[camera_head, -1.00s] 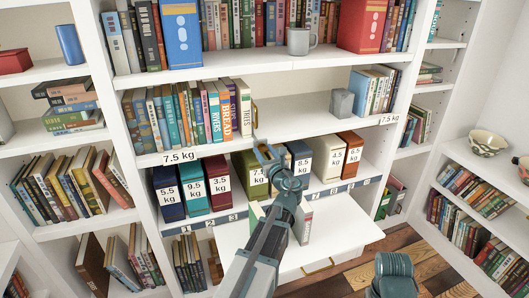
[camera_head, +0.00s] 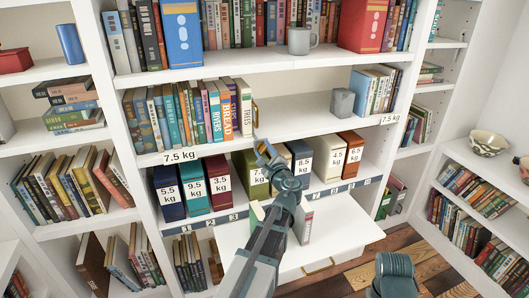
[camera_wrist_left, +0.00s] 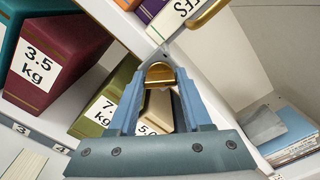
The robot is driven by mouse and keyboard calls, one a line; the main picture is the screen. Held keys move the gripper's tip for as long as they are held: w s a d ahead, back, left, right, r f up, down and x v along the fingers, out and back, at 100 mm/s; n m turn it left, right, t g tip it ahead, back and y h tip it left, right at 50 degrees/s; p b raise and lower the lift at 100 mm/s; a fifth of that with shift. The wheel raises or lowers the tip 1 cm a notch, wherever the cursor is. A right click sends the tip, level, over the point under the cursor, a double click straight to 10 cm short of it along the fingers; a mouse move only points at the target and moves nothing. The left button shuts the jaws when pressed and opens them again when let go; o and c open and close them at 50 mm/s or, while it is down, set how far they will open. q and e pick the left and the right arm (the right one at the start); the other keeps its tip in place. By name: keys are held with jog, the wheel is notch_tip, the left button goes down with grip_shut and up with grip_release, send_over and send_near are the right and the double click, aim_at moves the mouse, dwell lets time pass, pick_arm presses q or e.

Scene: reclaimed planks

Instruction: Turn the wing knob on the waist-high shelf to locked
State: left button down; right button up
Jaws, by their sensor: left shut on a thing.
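A brass piece, which looks like the wing knob (camera_wrist_left: 160,72), sits between the two blue fingers of my left gripper (camera_wrist_left: 160,88) in the left wrist view. The gripper is shut on it, at the front edge of the waist-high shelf (camera_head: 300,128). In the head view my left gripper (camera_head: 266,148) is at that edge, below the brass-edged bookend, and hides the knob. No locked or unlocked mark can be read.
Books and a brass bookend (camera_head: 255,115) stand on the shelf just above the gripper. Labelled weight boxes, such as the red 3.5 kg one (camera_head: 218,180), line the shelf below. A white pull-out board (camera_head: 345,225) juts out beneath. A grey block (camera_head: 342,102) stands to the right.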

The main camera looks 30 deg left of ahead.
pick_arm(q)
jog(key=n, duration=0.4)
jog(key=shift+f+n, duration=0.1)
jog(key=shift+n, duration=2)
jog(key=shift+c, duration=1.6)
grip_release()
jog(key=v, duration=1.4)
jog(key=shift+a, duration=0.1)
